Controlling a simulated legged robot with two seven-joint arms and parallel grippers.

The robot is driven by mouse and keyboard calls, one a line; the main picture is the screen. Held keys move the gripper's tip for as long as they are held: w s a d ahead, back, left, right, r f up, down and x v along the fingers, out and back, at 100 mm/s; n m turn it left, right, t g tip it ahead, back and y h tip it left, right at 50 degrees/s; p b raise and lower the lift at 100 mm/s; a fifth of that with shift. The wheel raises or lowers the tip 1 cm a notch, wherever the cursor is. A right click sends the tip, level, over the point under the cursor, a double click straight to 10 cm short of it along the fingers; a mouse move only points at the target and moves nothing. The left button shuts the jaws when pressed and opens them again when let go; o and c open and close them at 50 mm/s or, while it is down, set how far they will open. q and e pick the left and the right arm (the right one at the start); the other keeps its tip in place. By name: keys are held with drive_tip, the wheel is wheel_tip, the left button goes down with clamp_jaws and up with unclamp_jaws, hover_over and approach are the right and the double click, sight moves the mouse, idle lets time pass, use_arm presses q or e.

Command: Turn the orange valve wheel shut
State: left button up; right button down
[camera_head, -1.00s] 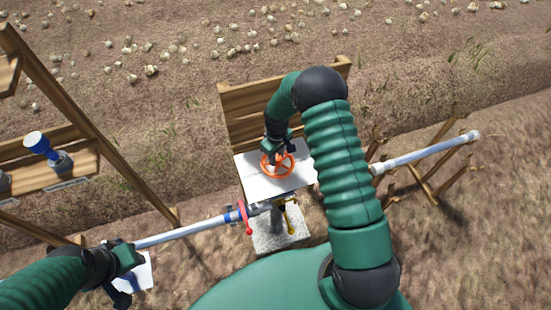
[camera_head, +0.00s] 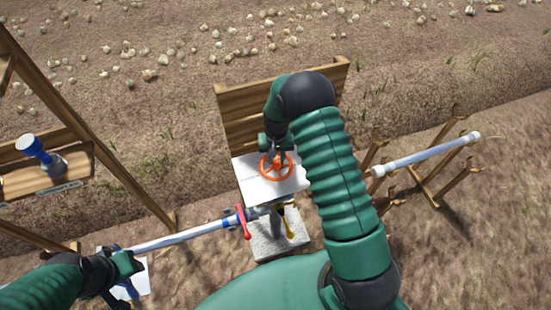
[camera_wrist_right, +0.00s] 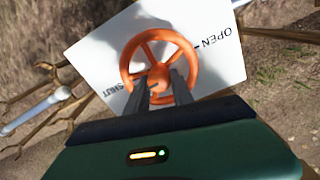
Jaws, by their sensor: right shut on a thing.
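The orange valve wheel (camera_head: 288,174) sits over a white plate (camera_head: 252,184) in the head view. It also shows in the right wrist view (camera_wrist_right: 192,58), where the plate (camera_wrist_right: 100,50) reads OPEN at upper right and SHUT at lower left. My right gripper (camera_head: 277,155) reaches down onto the wheel from its far side. In the wrist view its two fingers (camera_wrist_right: 160,85) straddle the hub area and are shut on the wheel. The lower hub and spoke are partly hidden. My left gripper (camera_head: 128,264) is at the left end of a white pipe (camera_head: 180,236); its fingers are unclear.
The pipe has a red lever (camera_head: 243,222) at its right end, beside a concrete block (camera_head: 268,242). A wooden board (camera_head: 235,105) stands behind the plate. Another white pipe (camera_head: 425,155) rests on wooden forks at right. A wooden shelf (camera_head: 50,175) holds a blue-and-white part (camera_head: 33,146).

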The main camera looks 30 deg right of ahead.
drive_tip(key=shift+s+f, duration=0.1)
drive_tip(key=shift+s, duration=0.05)
idle(0.3)
drive_tip(key=c, duration=1.1)
unclamp_jaws()
wheel_tip(320, 180, up, 17)
drive_tip(key=b, duration=0.2)
drive_tip(key=shift+f, duration=0.1)
